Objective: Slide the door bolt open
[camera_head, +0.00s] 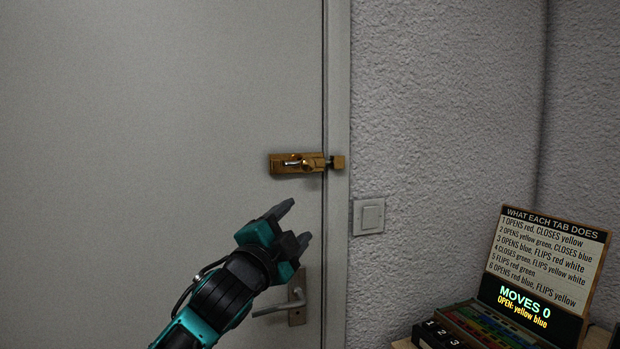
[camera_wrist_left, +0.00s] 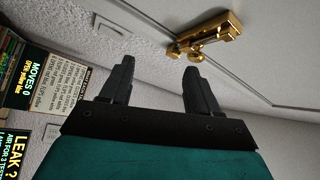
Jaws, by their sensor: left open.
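The brass door bolt (camera_head: 297,163) is mounted on the grey door (camera_head: 160,90) near its right edge. Its rod reaches across the gap to the brass keeper (camera_head: 338,162) on the door frame. The bolt also shows in the left wrist view (camera_wrist_left: 210,35), beyond the fingertips. My left gripper (camera_head: 294,222) is open and empty, below the bolt and apart from it. Its two dark fingers show in the left wrist view (camera_wrist_left: 156,75) with nothing between them. My right gripper is not in view.
A door handle (camera_head: 296,300) is below the bolt, close to my left gripper. A light switch (camera_head: 369,216) is on the textured wall right of the frame. A box with coloured tabs (camera_head: 490,325) and a sign (camera_head: 545,250) stands at the lower right.

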